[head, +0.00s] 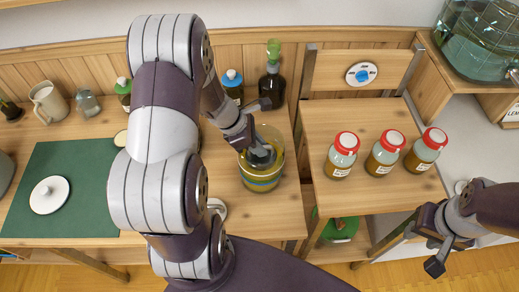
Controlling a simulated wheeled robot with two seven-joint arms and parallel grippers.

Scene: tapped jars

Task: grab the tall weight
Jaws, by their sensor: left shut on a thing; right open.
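My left gripper (256,150) reaches down into the mouth of a glass jar (262,183) with yellowish contents and a blue band, on the wooden table. It is shut on a dark grey thing (262,157) inside the jar's rim. The fingers and the jar hide most of that thing, so I cannot tell for sure that it is the tall weight. No other tall weight shows clearly. My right gripper (434,248) is open and empty at the lower right, in front of the wooden stand.
Several lidded jars, including a red-lidded jar (342,155), stand on the wooden stand (330,115) at right. A dark bottle (272,85) stands behind the glass jar. A green mat (85,165) with a white disc (48,195) lies at left. My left arm hides the table's middle.

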